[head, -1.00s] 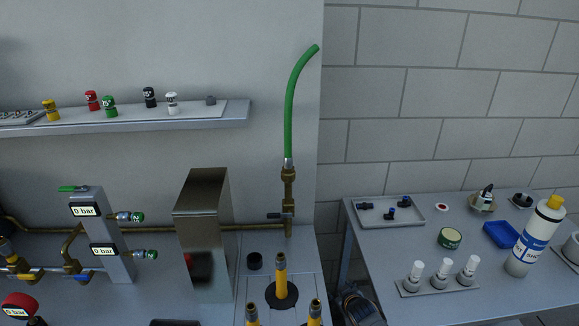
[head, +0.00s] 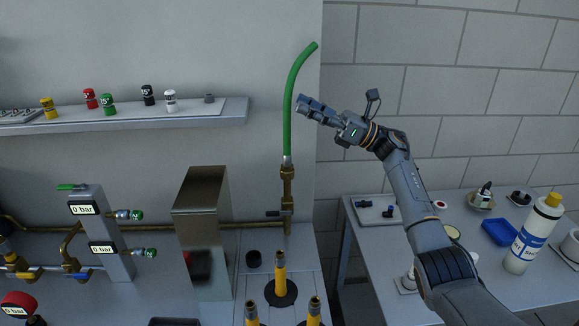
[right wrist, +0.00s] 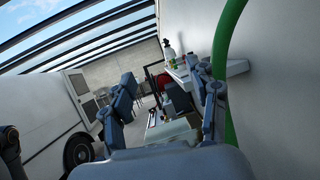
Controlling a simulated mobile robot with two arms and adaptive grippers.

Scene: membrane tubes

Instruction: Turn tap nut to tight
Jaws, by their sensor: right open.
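A brass tap (head: 287,190) with a dark lever (head: 278,213) stands upright on the bench against the wall. Its brass nut (head: 288,172) is near the top, under a silver collar. A green hose (head: 290,110) rises from it and bends right at its top. My right gripper (head: 301,107) is in the air just right of the hose, well above the nut. In the right wrist view my right gripper (right wrist: 163,98) has its fingers apart with nothing held between them. The hose (right wrist: 222,60) passes at the right finger, outside the gap; contact cannot be told. My left gripper is not in view.
A steel box (head: 202,235) stands left of the tap. Yellow-bodied nozzles (head: 280,272) rise from the bench in front. A shelf (head: 130,121) with coloured knobs is on the wall at left. A side table with a white bottle (head: 533,235) is at right, partly behind my arm.

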